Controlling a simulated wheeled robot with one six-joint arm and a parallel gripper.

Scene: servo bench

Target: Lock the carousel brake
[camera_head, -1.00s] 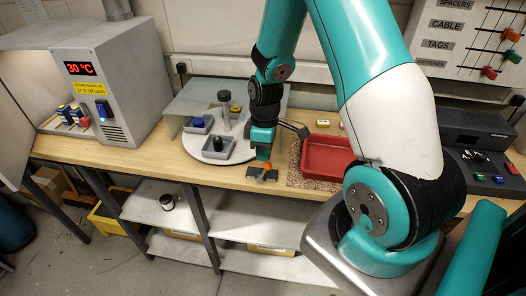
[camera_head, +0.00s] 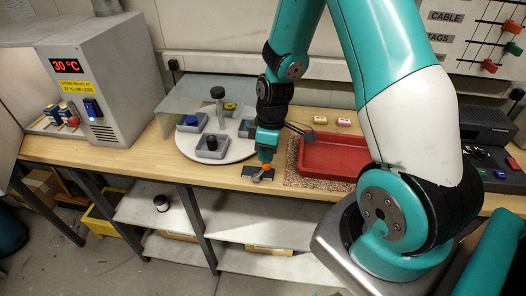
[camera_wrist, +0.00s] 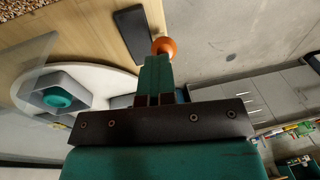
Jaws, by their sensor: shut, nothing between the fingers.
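The carousel (camera_head: 240,150) is a round white turntable on the bench, carrying grey bins. At the bench's front edge right of it is a dark plate (camera_head: 250,171) with a short grey lever ending in an orange knob (camera_head: 267,166), apparently the brake. My gripper (camera_head: 266,157) points down at the knob, its fingers shut and empty. In the wrist view, the shut teal fingers (camera_wrist: 154,75) end right beside the orange knob (camera_wrist: 166,46); I cannot tell whether they touch. The dark plate (camera_wrist: 131,32) lies beyond. The fingers hide part of the lever.
A red tray (camera_head: 327,172) stands close to the right of my gripper on a speckled mat. A tall grey cylinder (camera_head: 218,105) stands on the carousel. A grey cabinet (camera_head: 110,75) with a 30 °C display is at the left. Bare bench lies left of the carousel.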

